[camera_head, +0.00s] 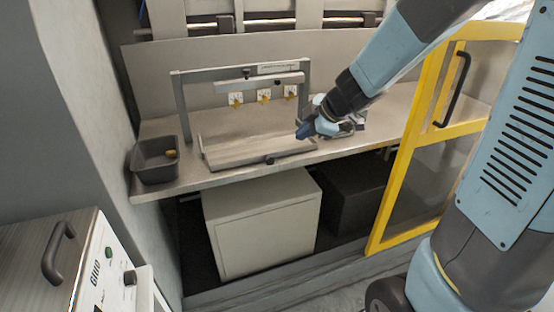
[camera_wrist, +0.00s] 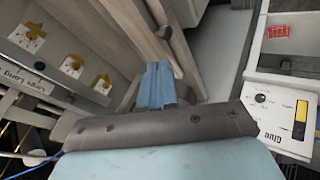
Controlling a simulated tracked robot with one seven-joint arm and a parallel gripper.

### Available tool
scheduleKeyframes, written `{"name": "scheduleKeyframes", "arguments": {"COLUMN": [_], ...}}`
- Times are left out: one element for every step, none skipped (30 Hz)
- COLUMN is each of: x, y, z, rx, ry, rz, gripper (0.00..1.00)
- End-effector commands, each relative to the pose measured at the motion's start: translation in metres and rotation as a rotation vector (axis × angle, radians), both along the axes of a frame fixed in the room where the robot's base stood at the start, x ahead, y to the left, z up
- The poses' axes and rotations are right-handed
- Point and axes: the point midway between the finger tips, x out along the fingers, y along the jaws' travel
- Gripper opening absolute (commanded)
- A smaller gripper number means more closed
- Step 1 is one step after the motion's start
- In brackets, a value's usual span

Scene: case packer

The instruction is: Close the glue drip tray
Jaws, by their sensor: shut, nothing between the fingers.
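My gripper (camera_head: 303,130) is shut and empty, above the right part of the workbench. Its blue fingers (camera_wrist: 157,85) are together in the wrist view. A glue unit (camera_head: 85,262) with a dark handle and a lettered control panel stands at the lower left, well apart from my gripper. Its panel, marked "Glue", also shows at the right of the wrist view (camera_wrist: 272,108). A pale part (camera_head: 146,290) juts out beside the panel, cut off by the picture edge. I cannot tell whether it is the drip tray, nor how far open the tray is.
A metal frame (camera_head: 178,95) stands over a shallow plate with raised edges (camera_head: 245,152) on the workbench, close to my gripper. A dark bin (camera_head: 152,172) sits at the bench's left end. A yellow-framed door (camera_head: 400,185) stands on the right. A pale cabinet (camera_head: 262,228) is under the bench.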

Motion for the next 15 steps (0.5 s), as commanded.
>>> {"name": "scheduleKeyframes", "arguments": {"x": [-0.005, -0.008, -0.012, -0.014, -0.016, -0.018, -0.019, -0.020, -0.020, -0.019, -0.019, -0.018, -0.016, -0.015, -0.014], "y": [0.004, 0.006, 0.007, 0.008, 0.009, 0.009, 0.010, 0.011, 0.012, 0.013, 0.014, 0.015, 0.017, 0.019, 0.021], "z": [-0.010, -0.015, -0.019, -0.022, -0.025, -0.028, -0.029, -0.031, -0.033, -0.035, -0.037, -0.040, -0.043, -0.046, -0.050], "rx": [-0.010, -0.014, -0.020, -0.025, -0.028, -0.031, -0.032, -0.033, -0.034, -0.034, -0.034, -0.035, -0.034, -0.035, -0.034], "ry": [0.035, 0.053, 0.074, 0.086, 0.097, 0.108, 0.114, 0.118, 0.121, 0.121, 0.122, 0.122, 0.123, 0.122, 0.123], "rz": [0.044, 0.068, 0.095, 0.111, 0.124, 0.137, 0.144, 0.148, 0.153, 0.153, 0.154, 0.153, 0.153, 0.153, 0.153], "gripper": [0.00, 0.00, 0.00, 0.00, 0.00, 0.00, 0.00, 0.00, 0.00, 0.00, 0.00, 0.00, 0.00, 0.00, 0.00]}}
